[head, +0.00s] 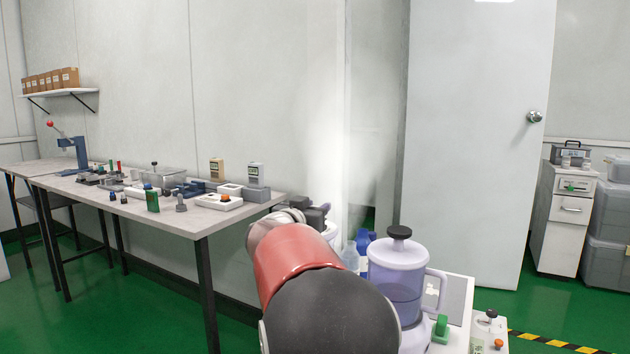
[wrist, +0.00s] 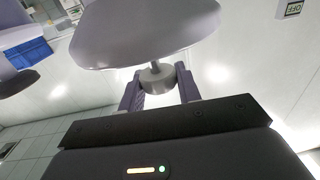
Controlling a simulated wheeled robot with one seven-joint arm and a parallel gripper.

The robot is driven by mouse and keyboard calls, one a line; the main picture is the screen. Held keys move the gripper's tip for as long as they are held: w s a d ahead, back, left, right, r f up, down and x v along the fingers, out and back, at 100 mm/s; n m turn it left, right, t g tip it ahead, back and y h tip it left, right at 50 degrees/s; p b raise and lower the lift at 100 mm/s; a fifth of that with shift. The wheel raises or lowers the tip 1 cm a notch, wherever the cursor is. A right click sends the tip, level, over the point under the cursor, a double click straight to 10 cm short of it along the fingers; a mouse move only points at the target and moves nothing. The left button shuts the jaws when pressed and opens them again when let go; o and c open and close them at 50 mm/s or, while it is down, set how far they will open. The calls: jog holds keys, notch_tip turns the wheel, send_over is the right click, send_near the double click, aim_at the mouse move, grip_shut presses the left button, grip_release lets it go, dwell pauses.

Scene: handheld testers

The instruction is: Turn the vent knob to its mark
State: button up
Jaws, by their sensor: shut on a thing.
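My gripper (wrist: 161,90) is shut on a round grey knob (wrist: 157,74), one finger on each side of it. I take this to be the vent knob. A short stem joins it to a smooth pale lavender body (wrist: 140,30), which fills the top of the wrist view. No mark on the knob can be made out. In the head view my gripper (head: 312,213) shows small and dark past my red arm link, above a pale round container (head: 330,231). The knob is hidden there.
A translucent lavender jug (head: 397,285) with a black top knob (head: 399,232) stands just right of my arm, on a white surface. Small blue bottles and a green item (head: 441,328) are close by. A long bench (head: 205,222) with testers stands left.

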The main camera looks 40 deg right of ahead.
jog(key=m+g+p, duration=0.1)
jog(key=g+p, duration=0.1)
jog(key=m+g+h+p, duration=0.1)
jog(key=g+p, duration=0.1)
jog(key=p, duration=0.1)
jog(key=shift+w+r+m+p, duration=0.15)
jog(key=shift+r+m+p, duration=0.2)
jog(key=shift+r+m, duration=0.05)
jog(key=shift+f+m+g+h, duration=0.3)
jog(key=shift+m+g, duration=0.1)
jog(key=shift+g, duration=0.2)
jog(key=m+g, duration=0.2)
jog(key=g, duration=0.1)
jog(key=shift+f, duration=0.2)
jog(key=m+g, duration=0.2)
jog(key=g, duration=0.2)
jog(key=shift+m+g, duration=0.3)
jog(key=shift+m, duration=0.1)
jog(key=m+g+y, duration=0.2)
jog(key=g, duration=0.1)
jog(key=m+g+y, duration=0.2)
jog(key=m+g, duration=0.1)
jog(key=shift+r+g, duration=0.1)
jog(key=shift+g, duration=0.3)
jog(key=shift+m+g+y, duration=0.3)
jog(key=shift+g+y, duration=0.1)
jog(key=o, duration=0.9)
jog(key=shift+o, duration=0.2)
